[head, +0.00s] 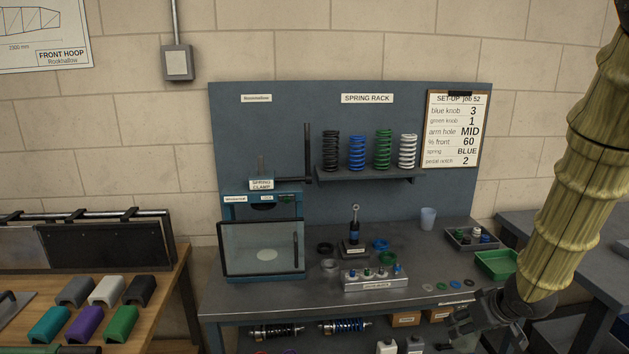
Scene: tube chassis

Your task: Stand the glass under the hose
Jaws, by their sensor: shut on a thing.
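A pale translucent glass (428,218) stands upright on the grey workbench (320,296), towards its back right, left of a grey parts tray. My gripper (458,332) is at the lower right, in front of the bench's front edge and well apart from this glass. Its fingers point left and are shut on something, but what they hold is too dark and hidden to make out. I cannot pick out a hose in this view.
A damper stand (354,246), a block of knobs (375,281), coloured rings and a windowed spring clamp (262,248) occupy the bench. A green tray (497,264) is at its right. White bottles (387,346), boxes and shock absorbers (345,327) sit below.

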